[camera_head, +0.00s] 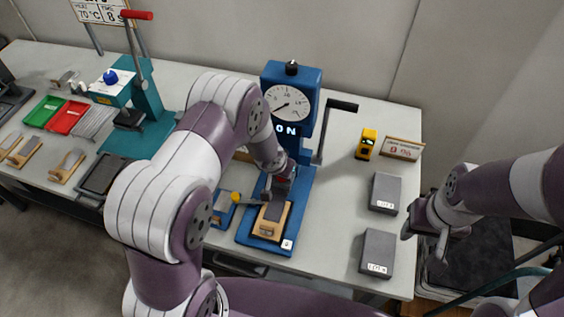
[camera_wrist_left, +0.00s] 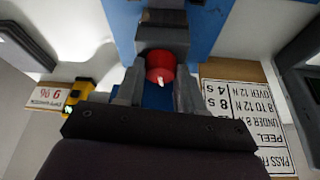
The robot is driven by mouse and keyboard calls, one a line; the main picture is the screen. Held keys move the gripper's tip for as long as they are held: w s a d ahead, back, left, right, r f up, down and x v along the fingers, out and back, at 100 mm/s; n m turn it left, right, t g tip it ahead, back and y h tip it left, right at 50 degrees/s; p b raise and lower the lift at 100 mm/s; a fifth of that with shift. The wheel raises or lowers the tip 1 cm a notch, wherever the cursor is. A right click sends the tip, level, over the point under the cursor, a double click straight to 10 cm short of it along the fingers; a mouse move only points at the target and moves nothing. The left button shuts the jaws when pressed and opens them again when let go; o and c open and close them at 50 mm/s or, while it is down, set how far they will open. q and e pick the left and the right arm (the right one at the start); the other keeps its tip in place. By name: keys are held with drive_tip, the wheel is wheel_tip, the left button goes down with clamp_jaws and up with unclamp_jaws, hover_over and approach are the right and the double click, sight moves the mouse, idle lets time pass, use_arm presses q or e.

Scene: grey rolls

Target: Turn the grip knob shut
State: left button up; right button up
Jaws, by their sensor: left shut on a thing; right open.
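The red grip knob (camera_wrist_left: 160,66) sits on the blue test stand, between the fingers of my left gripper (camera_wrist_left: 158,88) in the left wrist view. That gripper is shut on it; a small white mark shows on the knob's face. In the head view my left gripper (camera_head: 278,187) is low in front of the blue stand (camera_head: 304,185), and the knob is hidden there by my arm. A wooden-based sample (camera_head: 271,219) lies on the stand's base. My right gripper (camera_head: 429,238) is open and empty, off the table's right edge.
The stand carries a round dial (camera_head: 288,103). Two grey blocks (camera_head: 385,193) lie to its right, with a yellow device (camera_head: 366,144) and a small sign (camera_head: 402,149) behind. A teal press (camera_head: 147,95), green tray (camera_head: 45,111) and red tray (camera_head: 69,117) stand left.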

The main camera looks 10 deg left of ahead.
use_arm(q)
drive_tip(key=m+p, duration=0.2)
drive_tip(key=p, duration=0.1)
drive_tip(key=m+h+p, duration=0.1)
drive_tip(key=p, duration=0.2)
drive_tip(key=m+g+h+p, duration=0.1)
drive_tip(key=m+p, duration=0.1)
drive_tip(key=p, duration=0.1)
drive_tip(key=shift+a+r+m, duration=0.2)
drive_tip(key=shift+r+m, duration=0.1)
drive_tip(key=m, duration=0.1)
drive_tip(key=m+p, duration=0.1)
drive_tip(key=shift+w+f+m+g+h+p, duration=0.15)
drive_tip(key=shift+m+g+h+p, duration=0.15)
drive_tip(key=shift+g+h, duration=0.1)
drive_tip(key=shift+a+f+m+g+p, duration=0.15)
drive_tip(key=shift+m+g+p, duration=0.25)
drive_tip(key=shift+m, duration=0.8)
drive_tip(key=shift+w+m+h, duration=0.1)
drive_tip(key=shift+m+h, duration=0.2)
drive_tip(key=o, duration=1)
drive_tip(key=shift+o, duration=0.2)
